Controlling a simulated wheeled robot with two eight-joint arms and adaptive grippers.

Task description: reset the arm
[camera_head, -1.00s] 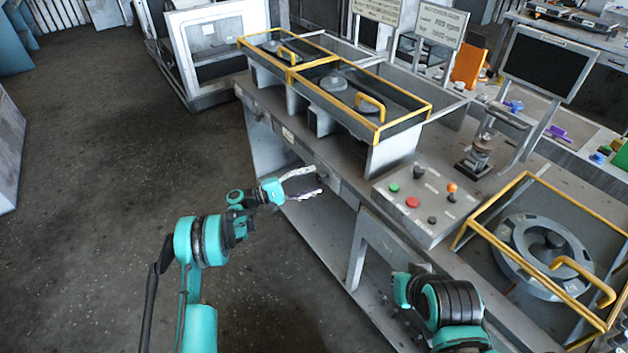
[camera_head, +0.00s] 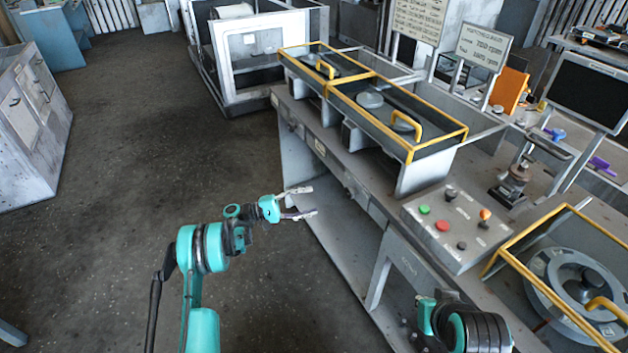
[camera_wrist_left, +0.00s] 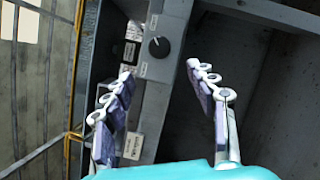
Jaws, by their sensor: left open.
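My left gripper (camera_head: 306,202) is open and empty, held in the air beside the front left side of the workbench (camera_head: 335,158). It also shows in the left wrist view (camera_wrist_left: 160,90), its two fingers spread apart with nothing between them. Beyond the fingers there is a grey panel with a black knob (camera_wrist_left: 158,47). My right arm shows only as a teal and black joint at the bottom right of the head view; its gripper is out of frame.
A control panel (camera_head: 459,228) with coloured buttons sits on the bench. Yellow-framed bins (camera_head: 440,139) stand behind it, and a yellow-framed box with a round housing (camera_head: 575,275) is at the right. A grey cabinet (camera_head: 30,130) is at far left. The floor (camera_head: 150,200) between is clear.

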